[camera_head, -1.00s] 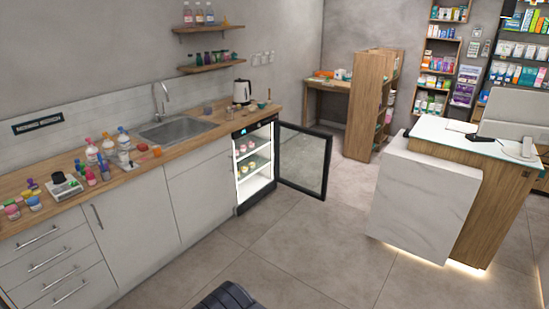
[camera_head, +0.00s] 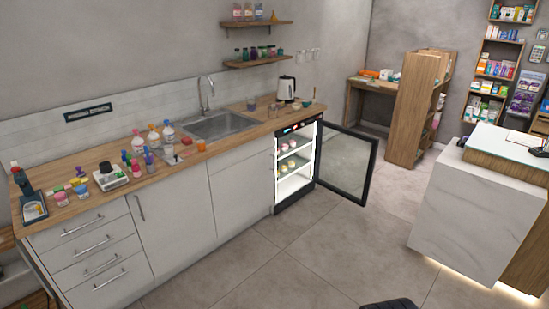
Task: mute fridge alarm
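The small under-counter fridge (camera_head: 278,190) stands at the right end of the counter run. Its glass door (camera_head: 347,165) with a black frame is swung open to the right. The inside is brightly lit, and small items sit on its shelves. A dark strip (camera_head: 297,128) runs along the top of the fridge, with small coloured marks too tiny to read. I cannot make out an alarm button. My gripper is not in view. A black part, possibly mine, shows at the bottom edge, and no fingers can be seen on it.
The wooden counter (camera_head: 228,140) holds bottles, jars, a sink (camera_head: 222,125) and a kettle (camera_head: 286,88). A white marble-look desk (camera_head: 470,215) stands on the right. A wooden shelf unit (camera_head: 415,105) stands behind the door. The tiled floor (camera_head: 290,250) before the fridge is clear.

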